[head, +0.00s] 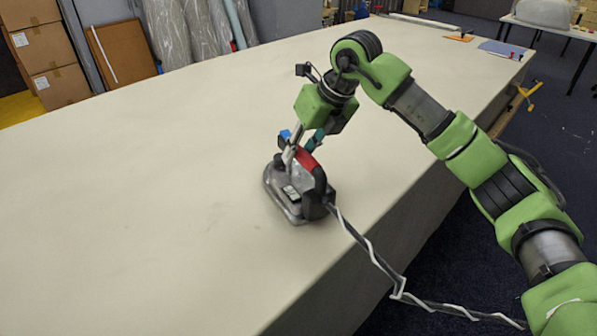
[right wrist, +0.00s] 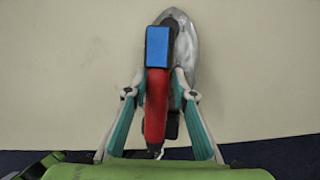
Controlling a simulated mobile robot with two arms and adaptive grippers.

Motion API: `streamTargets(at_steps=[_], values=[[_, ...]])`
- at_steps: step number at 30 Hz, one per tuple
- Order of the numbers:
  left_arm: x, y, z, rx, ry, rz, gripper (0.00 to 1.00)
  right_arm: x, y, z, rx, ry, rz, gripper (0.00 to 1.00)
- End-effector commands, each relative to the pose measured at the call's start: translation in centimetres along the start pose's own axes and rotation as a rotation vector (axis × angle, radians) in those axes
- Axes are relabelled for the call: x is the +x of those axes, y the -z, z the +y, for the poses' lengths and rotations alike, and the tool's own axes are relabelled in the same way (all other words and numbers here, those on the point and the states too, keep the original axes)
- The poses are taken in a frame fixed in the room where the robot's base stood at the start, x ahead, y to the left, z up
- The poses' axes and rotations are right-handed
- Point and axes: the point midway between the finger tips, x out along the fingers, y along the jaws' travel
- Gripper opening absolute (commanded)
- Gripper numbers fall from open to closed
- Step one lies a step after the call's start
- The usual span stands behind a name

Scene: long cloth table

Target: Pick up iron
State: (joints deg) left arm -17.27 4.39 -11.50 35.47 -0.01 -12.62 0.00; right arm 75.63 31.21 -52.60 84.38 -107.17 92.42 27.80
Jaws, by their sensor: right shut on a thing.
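The iron (head: 293,188) stands near the front edge of the cloth table, with a grey body, a dark rear and a red handle. Its cord hangs over the table edge toward the lower right. My right gripper (head: 300,150) comes down from above and is shut on the handle. In the right wrist view, the iron (right wrist: 187,50) shows its metallic soleplate edge, the red handle and a blue block on top, with the fingers of my right gripper (right wrist: 160,92) on both sides of the handle. I cannot tell whether the iron is lifted off the cloth. My left gripper is not in view.
The long cloth table (head: 130,190) is mostly bare to the left and behind the iron. Flat orange and blue items (head: 500,49) lie at its far right end. Cardboard boxes (head: 45,55) stand beyond the far left edge.

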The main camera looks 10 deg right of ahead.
Motion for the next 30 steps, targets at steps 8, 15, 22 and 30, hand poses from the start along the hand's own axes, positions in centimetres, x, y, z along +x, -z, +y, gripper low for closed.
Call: streamTargets(at_steps=[8,15,22,30], values=[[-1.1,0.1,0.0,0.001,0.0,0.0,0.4,-1.6,-0.8,0.4,-0.001,-0.002,-0.009,0.0],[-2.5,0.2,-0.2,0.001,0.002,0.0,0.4,-3.6,-1.6,0.8,-0.002,-0.001,-0.009,0.0],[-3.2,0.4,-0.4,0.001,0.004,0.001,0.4,-6.1,-0.8,2.4,-0.003,-0.001,-0.011,0.0],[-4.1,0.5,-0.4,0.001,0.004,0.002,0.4,-10.2,0.9,5.1,-0.005,-0.002,-0.01,0.0]])
